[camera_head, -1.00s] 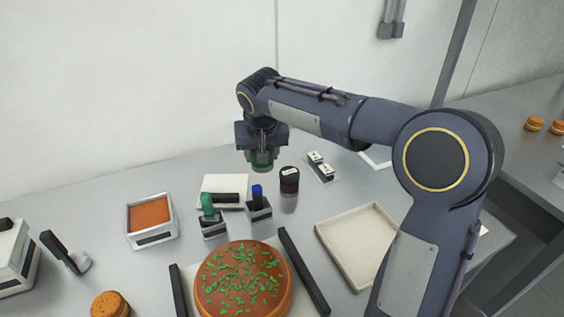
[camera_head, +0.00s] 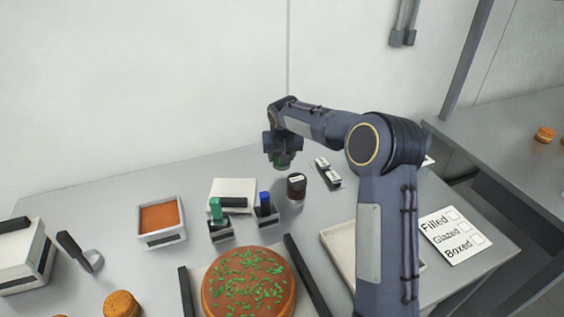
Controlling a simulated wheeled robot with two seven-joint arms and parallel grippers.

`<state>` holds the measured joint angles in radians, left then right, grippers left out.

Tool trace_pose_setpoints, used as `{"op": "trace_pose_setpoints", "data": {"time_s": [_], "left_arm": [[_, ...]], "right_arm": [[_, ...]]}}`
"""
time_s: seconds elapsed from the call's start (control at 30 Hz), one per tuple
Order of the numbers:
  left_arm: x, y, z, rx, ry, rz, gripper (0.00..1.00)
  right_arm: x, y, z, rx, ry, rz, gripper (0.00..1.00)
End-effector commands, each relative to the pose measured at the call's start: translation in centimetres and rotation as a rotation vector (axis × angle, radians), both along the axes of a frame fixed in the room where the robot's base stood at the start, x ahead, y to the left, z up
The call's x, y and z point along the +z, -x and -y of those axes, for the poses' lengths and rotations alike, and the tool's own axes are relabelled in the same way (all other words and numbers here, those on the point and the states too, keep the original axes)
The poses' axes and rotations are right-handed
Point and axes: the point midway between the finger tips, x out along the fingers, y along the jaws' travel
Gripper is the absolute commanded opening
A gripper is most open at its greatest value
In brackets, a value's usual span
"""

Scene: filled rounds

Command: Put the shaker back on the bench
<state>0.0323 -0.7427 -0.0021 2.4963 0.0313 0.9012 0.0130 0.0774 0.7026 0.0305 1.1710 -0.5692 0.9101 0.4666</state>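My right gripper (camera_head: 282,148) hangs from the arm that comes in from the right, near the back of the bench (camera_head: 105,215). It appears shut on the shaker (camera_head: 282,161), of which only a dark green lower part shows below the fingers. The shaker's top is hidden by the gripper. It looks held above the bench, just behind and left of a dark jar with a pale label (camera_head: 297,187); the exact height is hard to tell. My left gripper is not in view.
A large round with green sprinkles (camera_head: 248,284) sits in front between dark bars. Green (camera_head: 216,208) and blue (camera_head: 265,200) stampers stand in holders behind it. An orange-filled tray (camera_head: 161,238) is left, a pale tray (camera_head: 338,250) right. A checklist card (camera_head: 455,235) lies far right.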

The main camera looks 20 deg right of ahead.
Motion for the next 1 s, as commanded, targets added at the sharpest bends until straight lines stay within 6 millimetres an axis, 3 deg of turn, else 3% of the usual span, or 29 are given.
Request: {"op": "trace_pose_setpoints", "data": {"time_s": [0.23, 0.63, 0.67, 0.7, 0.8, 1.0], "left_arm": [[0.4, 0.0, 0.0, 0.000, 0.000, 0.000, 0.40], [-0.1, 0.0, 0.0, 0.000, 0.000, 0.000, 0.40], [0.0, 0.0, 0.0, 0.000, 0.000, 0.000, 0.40], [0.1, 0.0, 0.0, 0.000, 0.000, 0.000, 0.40], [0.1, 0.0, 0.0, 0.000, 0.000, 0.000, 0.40], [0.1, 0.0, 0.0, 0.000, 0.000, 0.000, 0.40]], "right_arm": [[-3.4, -0.3, 0.3, 0.001, 0.000, -0.003, 0.24], [-4.1, -0.3, 0.3, 0.000, 0.000, 0.000, 0.24], [-3.9, -0.3, 0.3, 0.000, 0.000, -0.001, 0.53], [-3.9, -0.3, 0.3, 0.000, 0.000, -0.001, 0.58], [-3.9, -0.3, 0.3, 0.000, 0.000, -0.001, 0.71], [-3.9, -0.3, 0.3, -0.001, -0.001, -0.001, 0.71]]}}
